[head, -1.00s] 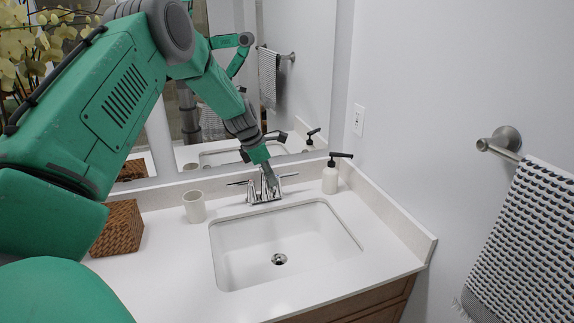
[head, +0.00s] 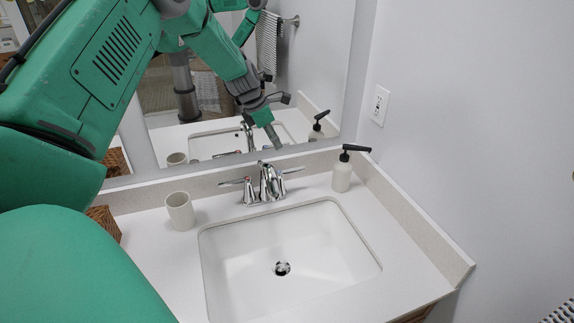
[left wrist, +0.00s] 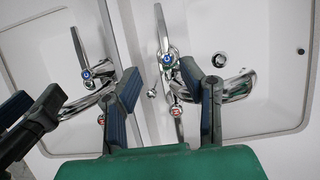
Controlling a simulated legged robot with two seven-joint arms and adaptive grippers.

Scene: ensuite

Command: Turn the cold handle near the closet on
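The chrome faucet (head: 268,184) stands behind the sink (head: 290,262), with a lever handle on each side. The right handle (head: 291,171) points right; the left handle (head: 233,182) points left. In the left wrist view, the blue-capped cold handle (left wrist: 161,35) extends upward, and the red-capped handle (left wrist: 178,114) is lower. My left gripper (head: 275,138) appears above the faucet, against the mirror. In the left wrist view its two dark fingers (left wrist: 160,76) are spread, with faucet parts visible between and beyond them and nothing held. Contact with the handle cannot be told. My right gripper is not visible.
A soap dispenser (head: 342,174) stands right of the faucet, near the side wall. A cup (head: 180,211) and a woven basket (head: 105,222) stand on the left counter. The mirror (head: 310,55) rises close behind the faucet and reflects my arm.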

